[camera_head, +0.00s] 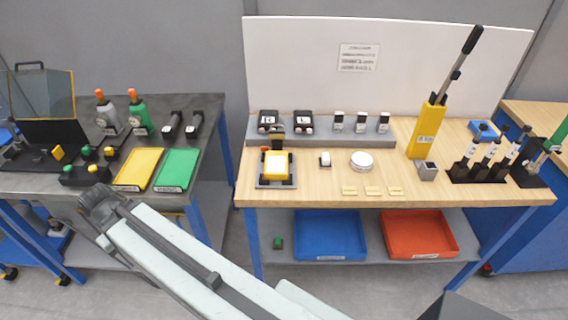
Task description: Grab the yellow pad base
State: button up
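No thing here can be firmly told as the yellow pad base. A yellow block with a white top (276,167) sits in a dark fixture at the left of the wooden bench. My pale arm crosses the lower middle, ending in a dark joint in front of the left bench. My gripper's fingers cannot be made out.
A yellow tray (138,168) and a green tray (176,170) lie at the left bench's front right. Bottles (138,112) stand behind them. A tall yellow lever press (428,130) stands on the wooden bench (310,192). Blue (330,235) and red (418,234) bins sit below.

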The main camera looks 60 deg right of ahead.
aim_at(276, 162)
jog(key=z, duration=0.55)
jog(key=k, duration=0.6)
jog(key=z, duration=0.9)
